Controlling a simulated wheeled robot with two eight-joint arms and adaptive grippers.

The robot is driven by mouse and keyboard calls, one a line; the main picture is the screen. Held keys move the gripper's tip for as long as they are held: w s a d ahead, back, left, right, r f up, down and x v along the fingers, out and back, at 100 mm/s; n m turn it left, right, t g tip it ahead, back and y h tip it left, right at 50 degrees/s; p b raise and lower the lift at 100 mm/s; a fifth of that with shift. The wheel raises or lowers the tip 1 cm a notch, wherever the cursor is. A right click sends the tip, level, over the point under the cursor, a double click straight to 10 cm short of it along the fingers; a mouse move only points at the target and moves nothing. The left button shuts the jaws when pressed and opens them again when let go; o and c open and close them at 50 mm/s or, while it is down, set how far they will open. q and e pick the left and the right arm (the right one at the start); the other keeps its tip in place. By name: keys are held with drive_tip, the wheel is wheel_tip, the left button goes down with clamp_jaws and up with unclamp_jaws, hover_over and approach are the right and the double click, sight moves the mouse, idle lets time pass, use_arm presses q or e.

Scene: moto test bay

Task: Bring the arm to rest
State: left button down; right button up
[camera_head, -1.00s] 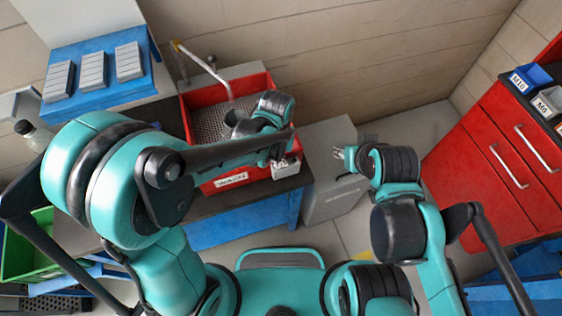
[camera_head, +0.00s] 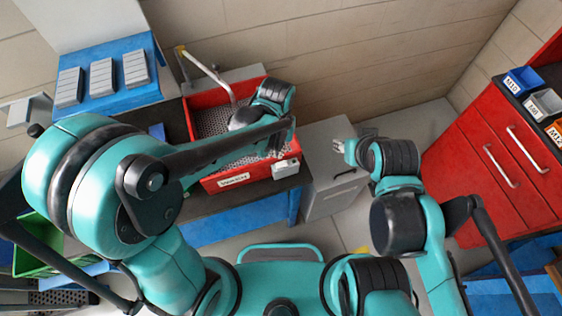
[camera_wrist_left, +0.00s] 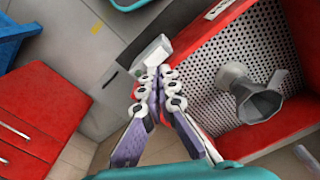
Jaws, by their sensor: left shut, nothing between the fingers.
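My left arm reaches across from the left, with its wrist over the red wash basin (camera_head: 206,101). My left gripper (camera_head: 281,143) is near the basin's right wall, partly hidden by its own arm. In the left wrist view the left gripper (camera_wrist_left: 160,76) has its fingers together with nothing between them, beside the small pale box (camera_wrist_left: 151,55) on the basin's edge. My right gripper (camera_head: 338,147) hangs in front of the grey cabinet, small and partly hidden by its wrist; its finger opening is unclear.
A grey metal vessel (camera_wrist_left: 257,98) lies in the perforated basin. A tap (camera_head: 208,70) rises behind it. A grey cabinet (camera_head: 333,190) stands right of the basin. Red drawers (camera_head: 490,170) with bins stand at the far right. A green crate (camera_head: 38,248) is lower left. Floor shows between.

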use_arm(q)
drive_tip(key=shift+a, duration=0.1)
idle(0.3)
drive_tip(key=a+t+b, duration=0.1)
drive_tip(key=a+b, duration=0.1)
drive_tip(key=a, duration=0.1)
drive_tip(key=s+a+t+b, duration=0.1)
drive_tip(key=a+b, duration=0.2)
drive_tip(key=a+n+t+b, duration=0.1)
drive_tip(key=a+b, duration=0.2)
drive_tip(key=shift+s+a+t+h, duration=0.2)
drive_tip(key=shift+a+t+h, duration=0.1)
drive_tip(key=shift+a+h, duration=0.1)
drive_tip(key=s+a+f+n+t+b, duration=0.1)
drive_tip(key=s+a+f+t+b, duration=0.1)
drive_tip(key=a+b, duration=0.4)
drive_tip(key=shift+s+a+f+t+y, duration=0.2)
drive_tip(key=shift+s+a+t+y, duration=0.2)
drive_tip(key=shift+s+a+t, duration=0.45)
